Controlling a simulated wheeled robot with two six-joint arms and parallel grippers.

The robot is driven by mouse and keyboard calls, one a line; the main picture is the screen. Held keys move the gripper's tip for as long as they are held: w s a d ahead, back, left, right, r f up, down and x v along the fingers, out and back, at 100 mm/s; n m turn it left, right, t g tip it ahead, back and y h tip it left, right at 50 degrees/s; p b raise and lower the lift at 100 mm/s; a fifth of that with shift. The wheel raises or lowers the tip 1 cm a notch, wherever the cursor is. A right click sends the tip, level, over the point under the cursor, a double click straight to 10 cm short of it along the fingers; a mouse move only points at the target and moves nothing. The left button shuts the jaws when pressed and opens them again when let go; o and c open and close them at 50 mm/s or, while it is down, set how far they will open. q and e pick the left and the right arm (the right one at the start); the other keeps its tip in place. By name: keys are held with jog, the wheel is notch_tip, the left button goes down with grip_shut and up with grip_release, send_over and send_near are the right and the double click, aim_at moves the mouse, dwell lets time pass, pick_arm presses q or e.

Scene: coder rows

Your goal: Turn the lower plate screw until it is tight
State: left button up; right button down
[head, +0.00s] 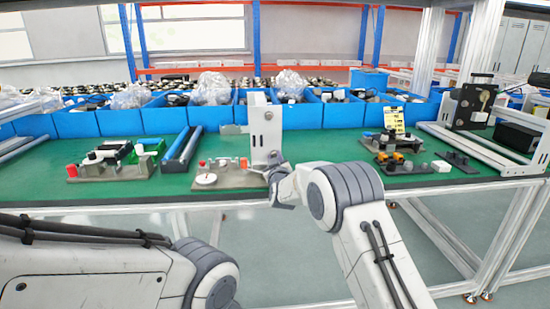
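A light upright plate (264,128) with a few dark holes stands on a grey fixture base (238,179) near the front edge of the green table. My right gripper (278,182) is low in front of the plate, at the right end of the base. It hides the plate's lower part, and I cannot make out the lower screw. The gripper is small and dark here, so its opening and any contact do not show. Of my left arm only links show at the bottom left; its gripper is out of view.
A white round piece (206,179) sits on the base's left side. Another fixture with a green part (137,152) stands left, beside blue rails (183,148). More fixtures (405,162) stand right. Blue bins (303,116) line the back. Some green tabletop is bare between fixtures.

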jog(key=m+b, duration=0.4)
jog(key=shift+f+m, duration=0.25)
jog(key=shift+m, duration=0.15)
jog(key=c, duration=0.8)
grip_release()
jog(key=shift+w+r, duration=0.1)
jog(key=shift+r, duration=0.15)
jog(key=shift+c, duration=0.2)
jog(key=shift+s+d+f+b, duration=0.1)
jog(key=shift+s+b, duration=0.5)
jog(key=shift+s, duration=0.85)
jog(key=shift+s+b, duration=0.45)
jog(key=shift+s, duration=0.65)
